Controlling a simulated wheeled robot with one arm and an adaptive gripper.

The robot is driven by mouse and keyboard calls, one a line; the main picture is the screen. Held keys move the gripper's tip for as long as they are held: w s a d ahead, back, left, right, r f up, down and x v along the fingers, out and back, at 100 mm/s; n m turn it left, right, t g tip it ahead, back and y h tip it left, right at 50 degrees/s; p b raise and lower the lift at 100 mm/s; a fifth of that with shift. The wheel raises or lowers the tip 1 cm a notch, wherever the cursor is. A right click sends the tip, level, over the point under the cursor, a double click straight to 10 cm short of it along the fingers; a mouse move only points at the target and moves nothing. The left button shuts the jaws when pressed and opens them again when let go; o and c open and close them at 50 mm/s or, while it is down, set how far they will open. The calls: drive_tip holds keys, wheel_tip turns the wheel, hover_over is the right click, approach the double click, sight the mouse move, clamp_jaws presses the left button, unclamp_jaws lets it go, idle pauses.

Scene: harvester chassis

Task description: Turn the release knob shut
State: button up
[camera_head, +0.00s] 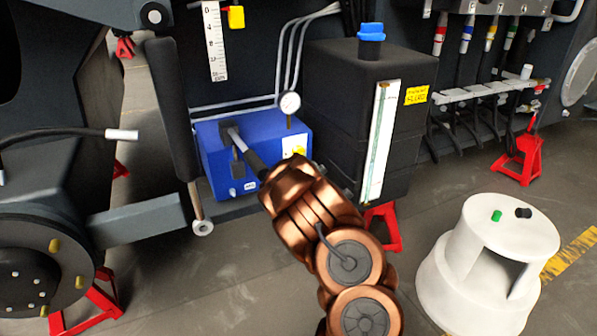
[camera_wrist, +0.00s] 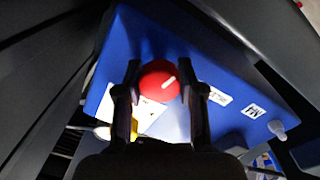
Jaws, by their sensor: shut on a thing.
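The release knob (camera_wrist: 153,80) is a round red knob with a white mark on its face, seen in the wrist view on the blue pump box (camera_wrist: 190,50). The mark slants up to the right. My gripper (camera_wrist: 159,80) has one black finger on each side of the knob and is shut on it. The blue box also shows in the head view (camera_head: 215,165), left of centre, with a gauge and a lever on top. In the head view my copper-coloured arm hides the knob and the fingers.
A tall black tank (camera_head: 325,115) with a blue cap stands right of the pump box. A dark cylinder (camera_head: 172,110) is close on its left. A white step stool (camera_head: 470,250) stands at lower right. Red stands (camera_head: 520,155) are on the floor.

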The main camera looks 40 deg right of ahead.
drive_tip(key=m+p, duration=0.1)
drive_tip(key=p, duration=0.1)
drive_tip(key=m+p, duration=0.2)
drive_tip(key=p, duration=0.1)
drive_tip(key=shift+r+m, duration=0.3)
drive_tip(key=shift+r, duration=0.1)
drive_tip(key=m+p, duration=0.4)
drive_tip(key=p, duration=0.1)
drive_tip(key=shift+w, duration=0.1)
drive_tip(key=m+p, duration=0.4)
drive_tip(key=shift+f+m+p, duration=0.1)
drive_tip(key=shift+m+p, duration=0.2)
drive_tip(key=shift+m, duration=0.1)
drive_tip(key=m+p, duration=0.2)
drive_tip(key=m, duration=0.1)
drive_tip(key=shift+y, duration=0.3)
drive_tip(key=m+p, duration=0.1)
drive_tip(key=m, duration=0.3)
drive_tip(key=shift+f+p, duration=0.15)
drive_tip(key=shift+p, duration=0.15)
drive_tip(key=m, duration=0.4)
drive_tip(key=shift+y, duration=0.3)
drive_tip(key=m+b, duration=0.1)
drive_tip(key=m, duration=0.3)
drive_tip(key=shift+m+b, duration=1)
drive_tip(key=shift+m, duration=1.5)
